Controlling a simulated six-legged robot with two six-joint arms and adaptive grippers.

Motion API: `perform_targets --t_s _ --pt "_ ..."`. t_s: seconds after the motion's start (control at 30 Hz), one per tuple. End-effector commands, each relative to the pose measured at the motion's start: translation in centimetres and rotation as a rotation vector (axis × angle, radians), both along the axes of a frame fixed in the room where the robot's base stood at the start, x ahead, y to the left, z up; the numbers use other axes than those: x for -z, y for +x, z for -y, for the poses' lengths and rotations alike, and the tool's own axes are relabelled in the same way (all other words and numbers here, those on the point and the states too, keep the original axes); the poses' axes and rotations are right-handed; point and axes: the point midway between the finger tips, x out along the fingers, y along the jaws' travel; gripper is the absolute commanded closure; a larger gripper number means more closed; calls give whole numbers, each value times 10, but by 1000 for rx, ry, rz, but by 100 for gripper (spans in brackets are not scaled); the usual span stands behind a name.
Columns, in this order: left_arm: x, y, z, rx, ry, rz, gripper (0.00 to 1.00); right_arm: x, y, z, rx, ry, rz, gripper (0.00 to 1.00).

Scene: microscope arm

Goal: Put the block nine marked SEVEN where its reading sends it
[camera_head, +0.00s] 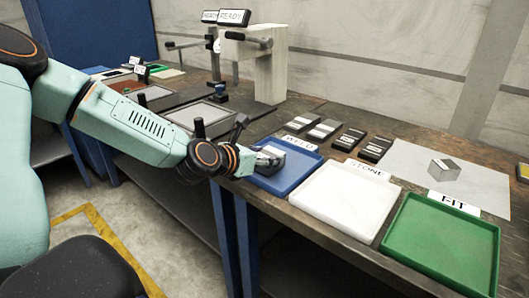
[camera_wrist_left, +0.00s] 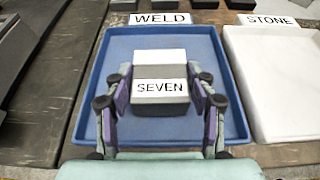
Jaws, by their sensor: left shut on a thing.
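The block marked SEVEN (camera_wrist_left: 160,98) is grey with a white label, seen in the left wrist view over the blue tray (camera_wrist_left: 205,118) labelled WELD. My left gripper (camera_wrist_left: 162,90) is shut on it, one finger on each side. I cannot tell whether the block touches the tray floor. The white tray (camera_head: 335,205) labelled STONE and the green tray (camera_head: 440,245) labelled FIT are empty. My right gripper is not in view.
Several dark and grey blocks (camera_head: 350,139) lie behind the trays. A white stand (camera_head: 268,65) with READY signs (camera_head: 234,17) rises at the back. The bench front edge runs below the trays.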

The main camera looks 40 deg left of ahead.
Motion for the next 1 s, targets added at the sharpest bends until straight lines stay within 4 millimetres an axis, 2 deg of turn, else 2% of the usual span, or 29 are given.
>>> perform_targets --t_s 0.47,0.5,0.77,1.0 --pt "4 1 -1 -2 3 8 100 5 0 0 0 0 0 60" --pt "6 0 0 0 0 1 42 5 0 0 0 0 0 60" --pt "6 0 0 0 0 1 21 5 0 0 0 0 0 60" --pt "6 0 0 0 0 1 21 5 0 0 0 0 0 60"
